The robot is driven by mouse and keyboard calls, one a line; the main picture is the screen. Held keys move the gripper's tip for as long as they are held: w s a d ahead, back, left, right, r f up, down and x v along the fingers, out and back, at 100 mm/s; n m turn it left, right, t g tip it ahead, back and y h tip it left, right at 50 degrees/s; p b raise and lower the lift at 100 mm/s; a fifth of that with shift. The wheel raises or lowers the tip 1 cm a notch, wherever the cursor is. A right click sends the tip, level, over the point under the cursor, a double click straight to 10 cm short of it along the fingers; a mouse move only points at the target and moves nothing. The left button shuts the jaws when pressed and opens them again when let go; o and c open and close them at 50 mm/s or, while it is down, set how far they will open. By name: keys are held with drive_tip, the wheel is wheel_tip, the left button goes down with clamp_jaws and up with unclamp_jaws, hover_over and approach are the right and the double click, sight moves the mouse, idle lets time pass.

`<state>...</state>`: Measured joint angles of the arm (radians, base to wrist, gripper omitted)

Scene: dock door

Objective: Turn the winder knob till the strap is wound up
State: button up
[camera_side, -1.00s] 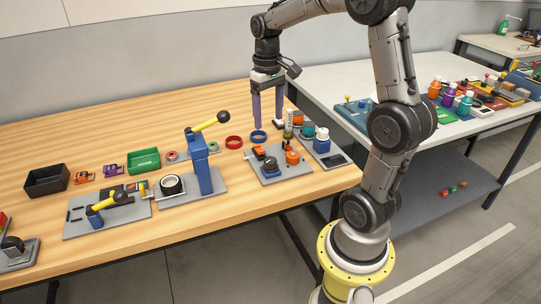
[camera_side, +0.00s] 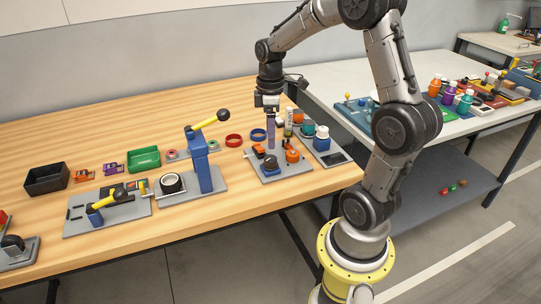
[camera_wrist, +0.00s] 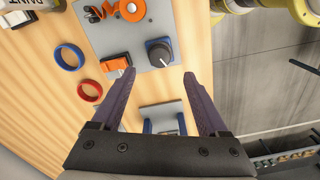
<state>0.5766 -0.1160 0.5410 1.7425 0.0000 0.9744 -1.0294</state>
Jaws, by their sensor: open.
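A dark round knob (camera_wrist: 158,52) with a white line on top and a blue collar stands on a grey plate (camera_wrist: 150,20). It also shows in the side view (camera_side: 270,163). An orange rounded part (camera_wrist: 131,9) stands farther up the same plate; it also shows in the side view (camera_side: 292,156). My gripper (camera_wrist: 160,74) is open and empty. Its purple fingers point down above the plate, with the dark knob just beyond and between the tips in the wrist view. In the side view the gripper (camera_side: 271,147) appears nearly edge-on.
An orange switch (camera_wrist: 118,62) sits close beside the dark knob. A red ring (camera_side: 234,140) and a blue ring (camera_side: 258,134) lie on the wooden table nearby. A tall blue post with a yellow lever (camera_side: 205,165) stands to the left. Bottles and a grey plate (camera_side: 325,152) stand to the right.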

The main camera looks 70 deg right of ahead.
sight(270, 158)
wheel_tip(270, 158, down, 8)
drive_tip(key=shift+f, duration=0.1)
idle(0.4)
clamp_jaws()
